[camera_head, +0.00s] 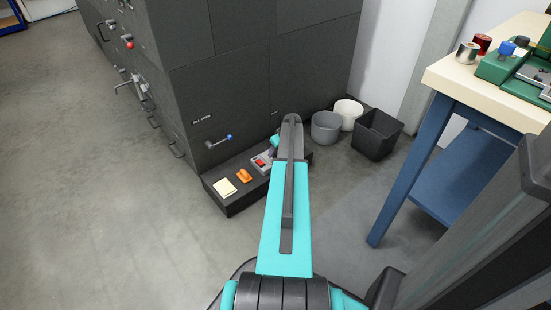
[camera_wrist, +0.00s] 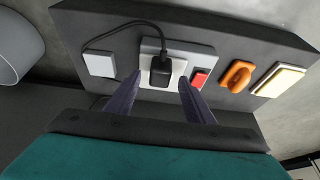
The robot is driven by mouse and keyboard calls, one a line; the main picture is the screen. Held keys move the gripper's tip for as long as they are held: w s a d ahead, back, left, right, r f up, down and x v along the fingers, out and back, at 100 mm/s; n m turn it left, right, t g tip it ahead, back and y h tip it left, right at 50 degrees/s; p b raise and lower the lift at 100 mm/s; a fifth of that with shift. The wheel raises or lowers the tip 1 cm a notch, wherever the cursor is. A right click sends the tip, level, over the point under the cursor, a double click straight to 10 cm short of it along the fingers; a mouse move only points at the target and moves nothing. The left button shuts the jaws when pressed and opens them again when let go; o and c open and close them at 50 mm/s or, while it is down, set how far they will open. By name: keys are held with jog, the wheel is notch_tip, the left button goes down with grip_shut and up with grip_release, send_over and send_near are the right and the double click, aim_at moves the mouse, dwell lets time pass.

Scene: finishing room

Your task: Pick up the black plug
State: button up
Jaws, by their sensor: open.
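The black plug (camera_wrist: 160,71) sits in a light grey socket plate (camera_wrist: 176,48) on a dark ledge, and a black cord runs from it to the left in the wrist view. My gripper (camera_wrist: 158,78) is open, with one finger to each side of the plug. I cannot tell whether the fingers touch it. In the head view my arm hides the plug and most of the gripper; the grey plate with its red switch (camera_head: 259,162) shows just left of the arm.
The dark ledge (camera_head: 229,204) also bears an orange knob (camera_wrist: 237,76), a cream pad (camera_wrist: 279,80) and a white square plate (camera_wrist: 100,63). A dark cabinet (camera_head: 235,90) rises behind. Bins, among them a grey one (camera_head: 326,128), stand right. A blue-legged bench (camera_head: 408,165) is further right.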

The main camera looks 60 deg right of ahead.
jog(key=shift+b+x, duration=0.3)
jog(key=shift+x, duration=0.85)
jog(key=c, duration=1.1)
jog(key=shift+r, duration=0.15)
jog(key=shift+c, duration=0.2)
jog(key=shift+r+p, duration=0.6)
jog(key=shift+r, duration=0.25)
notch_tip(320, 180, up, 2)
jog(key=shift+r+p, duration=0.15)
jog(key=shift+p, duration=0.5)
jog(key=s+a+p, duration=0.3)
jog(key=s+a, duration=0.5)
jog(key=a, duration=0.6)
jog(key=shift+r+p, duration=0.3)
jog(key=shift+r, duration=0.1)
